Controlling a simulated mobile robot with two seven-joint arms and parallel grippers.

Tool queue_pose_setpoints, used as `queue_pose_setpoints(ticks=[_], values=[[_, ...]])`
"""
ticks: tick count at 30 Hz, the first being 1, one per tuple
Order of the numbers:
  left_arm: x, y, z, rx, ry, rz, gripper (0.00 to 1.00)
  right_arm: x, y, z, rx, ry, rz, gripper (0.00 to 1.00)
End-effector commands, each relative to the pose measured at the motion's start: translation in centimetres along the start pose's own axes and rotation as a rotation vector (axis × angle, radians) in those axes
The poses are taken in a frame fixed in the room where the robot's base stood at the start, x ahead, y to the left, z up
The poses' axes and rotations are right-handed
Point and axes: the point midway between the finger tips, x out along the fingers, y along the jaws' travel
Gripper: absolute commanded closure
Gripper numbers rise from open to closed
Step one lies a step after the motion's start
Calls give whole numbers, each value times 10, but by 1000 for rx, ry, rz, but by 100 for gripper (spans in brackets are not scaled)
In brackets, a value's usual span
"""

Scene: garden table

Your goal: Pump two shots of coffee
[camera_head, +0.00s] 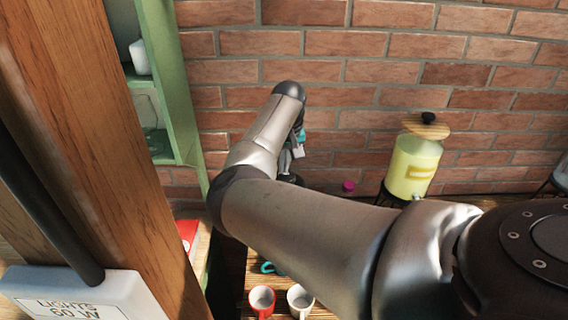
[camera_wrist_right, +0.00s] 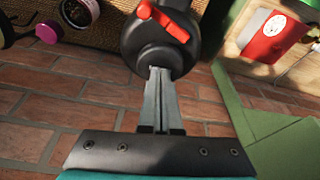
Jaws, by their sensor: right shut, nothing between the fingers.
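In the right wrist view, a dark round top with a red lever (camera_wrist_right: 163,22) sits at the fingertips; it looks like the coffee pump's head. My right gripper (camera_wrist_right: 158,72) is shut and empty, its two fingers together, with the tips at the near edge of this top. I cannot tell whether they touch it. In the head view my right gripper (camera_head: 297,152) is partly hidden by my arm, and the pump is mostly hidden behind it. A red mug (camera_head: 261,302) and a white mug (camera_head: 299,300) stand on the table. My left gripper is not in view.
A yellow drink dispenser (camera_head: 413,168) with a wooden lid stands by the brick wall. A pink item (camera_head: 348,186) lies to its left. A green shelf (camera_head: 168,90) and a wooden post (camera_head: 95,130) bound the left. A teal item (camera_head: 267,267) is behind the mugs.

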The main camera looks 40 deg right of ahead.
Motion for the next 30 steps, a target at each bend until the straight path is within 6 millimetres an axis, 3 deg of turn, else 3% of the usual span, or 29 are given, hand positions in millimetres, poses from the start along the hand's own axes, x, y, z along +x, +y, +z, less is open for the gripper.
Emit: queue_pose_setpoints(ticks=[30], values=[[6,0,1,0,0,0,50,22,0,6,0,-4,0,100]])
